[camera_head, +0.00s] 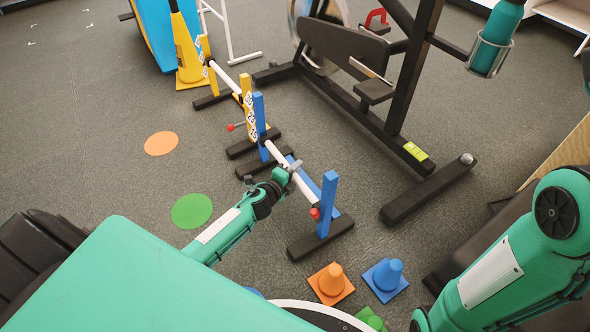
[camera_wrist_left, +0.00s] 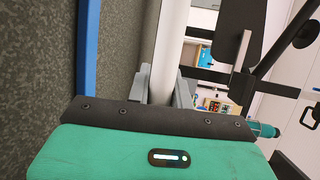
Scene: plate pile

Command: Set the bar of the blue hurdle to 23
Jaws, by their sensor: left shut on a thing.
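The blue hurdle has a near blue post (camera_head: 327,205) and a far blue post (camera_head: 259,125), both upright on black feet. Its white bar (camera_head: 276,157) runs between them, with a red knob (camera_head: 315,213) at the near post. A number strip (camera_head: 251,117) shows beside the far post; its figures are too small to read surely. My left gripper (camera_head: 283,178) is shut on the bar between the posts. In the left wrist view, the white bar (camera_wrist_left: 172,45) passes between the grey fingers (camera_wrist_left: 162,88). My right gripper is out of view.
A yellow hurdle (camera_head: 246,88) stands just beyond the blue one. A black exercise machine (camera_head: 395,125) stands close on the right. Green (camera_head: 192,211) and orange (camera_head: 161,143) discs lie on open floor at left.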

